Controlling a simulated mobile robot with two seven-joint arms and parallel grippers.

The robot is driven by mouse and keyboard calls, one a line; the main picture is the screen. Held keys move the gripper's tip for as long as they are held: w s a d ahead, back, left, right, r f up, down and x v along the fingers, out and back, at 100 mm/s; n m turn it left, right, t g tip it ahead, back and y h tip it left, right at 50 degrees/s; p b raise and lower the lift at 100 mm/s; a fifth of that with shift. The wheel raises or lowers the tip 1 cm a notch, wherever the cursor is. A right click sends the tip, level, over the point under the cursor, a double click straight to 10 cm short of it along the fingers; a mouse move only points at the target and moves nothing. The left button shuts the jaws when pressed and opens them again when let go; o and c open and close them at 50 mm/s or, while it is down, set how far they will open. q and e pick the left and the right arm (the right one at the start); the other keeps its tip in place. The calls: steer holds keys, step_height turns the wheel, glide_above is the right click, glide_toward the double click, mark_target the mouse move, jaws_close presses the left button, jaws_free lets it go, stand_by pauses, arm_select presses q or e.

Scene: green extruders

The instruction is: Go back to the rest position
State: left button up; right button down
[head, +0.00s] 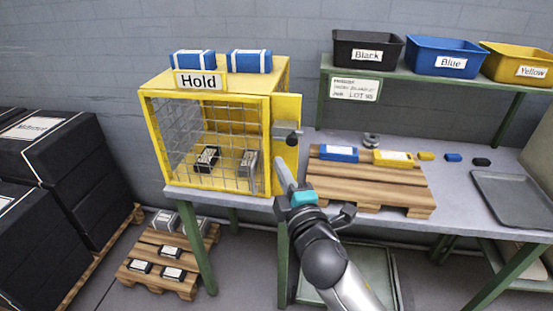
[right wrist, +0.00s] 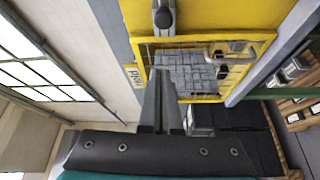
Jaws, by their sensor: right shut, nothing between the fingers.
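My right gripper (head: 283,168) is shut and empty, in front of the lower right corner of the yellow Hold cage (head: 264,105). Its closed fingers (right wrist: 160,95) point toward the cage in the right wrist view, with a visible mesh front (right wrist: 190,72) beyond them. Whether the fingertips touch the cage is hard to tell. The mesh front (head: 210,150) covers the cage opening, and a dark item (head: 207,158) and a grey item (head: 249,163) show inside. My left gripper is not in view.
A wooden pallet (head: 365,186) with blue and yellow boxes lies on the table right of my arm. A grey tray (head: 512,197) lies farther right. A shelf (head: 425,78) holds black, blue and yellow bins. Dark crates (head: 75,165) stand at left, near a floor pallet (head: 150,284).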

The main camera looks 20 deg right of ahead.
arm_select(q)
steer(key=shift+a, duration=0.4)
arm_select(e)
steer(key=shift+s+a, duration=0.1)
steer(key=shift+s, duration=0.2)
steer(key=shift+f, duration=0.1)
steer(key=s+a+f+m+g+y, duration=0.1)
steer(key=s+f+m+g, duration=0.15)
steer(key=f, duration=0.95)
steer(key=s+f+m+g, duration=0.1)
steer(key=s+f+g, duration=0.3)
steer(key=f, duration=0.8)
steer(key=s+a+f+m+g+y, duration=0.1)
steer(key=s+f+m+g, duration=0.2)
steer(key=f, duration=1)
steer(key=s+f+m+g, duration=0.2)
steer(key=s+f, duration=0.4)
steer(key=s, duration=0.4)
steer(key=s+f+m+g, duration=0.2)
steer(key=s+f, duration=0.4)
steer(key=s, duration=0.5)
steer(key=s+f+m+g, duration=0.2)
steer(key=s+f+g, duration=0.2)
steer(key=s, duration=0.7)
steer(key=shift+s+f, duration=0.2)
steer(key=shift+f, duration=0.75)
